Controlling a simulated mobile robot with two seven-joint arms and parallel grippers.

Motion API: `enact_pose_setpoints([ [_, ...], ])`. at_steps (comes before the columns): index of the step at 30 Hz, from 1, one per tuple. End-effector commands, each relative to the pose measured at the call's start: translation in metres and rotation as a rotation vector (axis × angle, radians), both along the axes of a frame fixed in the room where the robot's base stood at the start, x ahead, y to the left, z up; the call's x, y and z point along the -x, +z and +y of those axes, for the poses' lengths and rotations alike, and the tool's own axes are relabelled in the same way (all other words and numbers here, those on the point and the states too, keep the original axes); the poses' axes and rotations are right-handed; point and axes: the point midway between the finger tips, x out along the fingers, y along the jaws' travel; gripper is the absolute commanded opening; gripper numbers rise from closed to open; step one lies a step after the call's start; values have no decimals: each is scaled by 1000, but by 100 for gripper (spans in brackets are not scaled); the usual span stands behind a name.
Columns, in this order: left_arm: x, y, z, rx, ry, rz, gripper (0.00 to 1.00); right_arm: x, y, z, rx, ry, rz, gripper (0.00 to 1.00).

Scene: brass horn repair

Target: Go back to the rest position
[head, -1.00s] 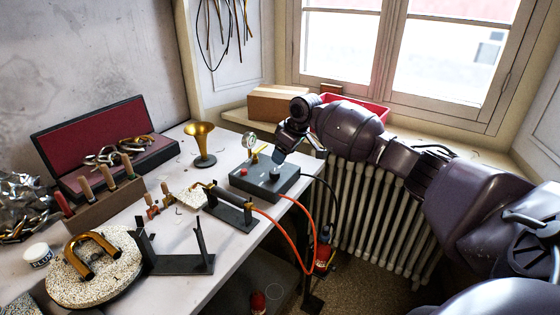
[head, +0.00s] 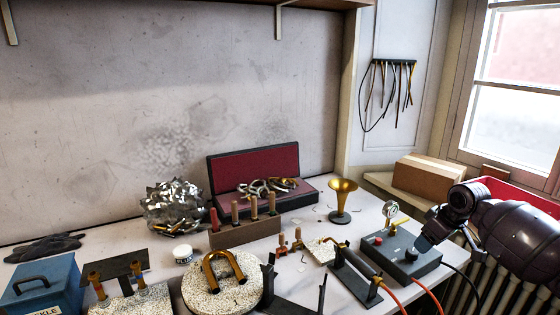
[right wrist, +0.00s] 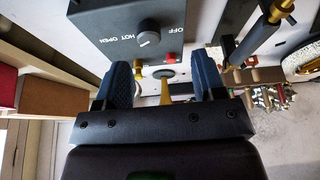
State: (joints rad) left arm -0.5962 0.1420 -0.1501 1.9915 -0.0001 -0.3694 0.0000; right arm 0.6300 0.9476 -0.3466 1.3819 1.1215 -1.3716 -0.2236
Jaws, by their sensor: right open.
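My right gripper (head: 425,243) is at the right of the head view, close by the dark control box (head: 405,265). In the right wrist view my right gripper (right wrist: 162,65) shows two blue-padded fingers spread apart, with nothing held between them. The control box (right wrist: 115,30) lies just beyond the fingertips there, with its knob (right wrist: 148,37) and a red button (right wrist: 171,57). Whether a finger touches the box cannot be told. My left gripper is not in view.
A brass horn bell (head: 342,200) stands behind the box. A dark stand (head: 355,280) and orange hose (head: 425,296) are left of and below it. A cardboard box (head: 428,176) and red tray (head: 515,192) sit by the window. A red-lined case (head: 255,165) stands farther left.

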Motion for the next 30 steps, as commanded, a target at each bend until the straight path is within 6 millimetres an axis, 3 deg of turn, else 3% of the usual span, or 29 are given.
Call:
enact_pose_setpoints([
  [1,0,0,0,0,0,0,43,12,-23,13,2,18,22,63],
  [6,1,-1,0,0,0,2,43,65,-93,61,22,73,73,63],
  [9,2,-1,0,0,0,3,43,101,-125,88,29,92,90,63],
  [15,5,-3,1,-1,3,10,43,175,-168,134,29,86,100,63],
  [22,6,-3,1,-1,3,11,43,258,-184,169,21,4,89,63],
  [30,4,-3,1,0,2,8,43,342,-169,182,35,-182,70,63],
])
